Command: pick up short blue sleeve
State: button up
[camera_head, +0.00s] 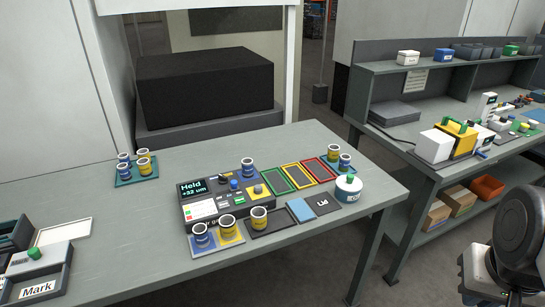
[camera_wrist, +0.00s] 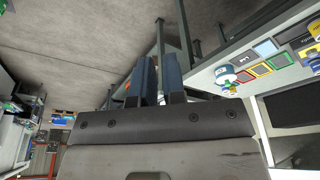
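Several short round sleeves with white bands stand on the workbench in the head view, some blue and some yellow. Blue ones stand on the left teal tray (camera_head: 135,178), on the grey control unit (camera_head: 247,168), on a blue pad at the front (camera_head: 200,237), and behind the white pot (camera_head: 333,152). I cannot tell by height which is the short one. My gripper (camera_wrist: 159,75) shows in the wrist view, its two blue-grey fingers apart with a narrow empty gap. It is off the bench, away from the sleeves. My gripper is not visible in the head view.
A white pot with a green knob (camera_head: 348,189) stands near the bench's right end. Green, yellow and red frames (camera_head: 297,176) lie beside the control unit. A large black block (camera_head: 205,88) is behind. A second bench with shelves (camera_head: 430,65) stands right, across a floor gap.

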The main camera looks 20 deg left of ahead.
jog(key=o, duration=1.1)
jog(key=shift+o, duration=0.2)
jog(key=shift+w, duration=0.1)
jog(key=w+a+r, duration=0.2)
jog(key=w+a, duration=0.2)
jog(key=w, duration=0.4)
jog(key=w+a+r, duration=0.1)
jog(key=w+a, duration=0.4)
jog(key=w, duration=0.4)
jog(key=n+t, duration=0.1)
jog(key=t, duration=0.1)
send_over(248, 168)
jog(key=a, duration=0.1)
notch_tip(248, 168, down, 15)
jog(key=shift+s+f+y, duration=0.2)
jog(key=shift+s+y, duration=0.1)
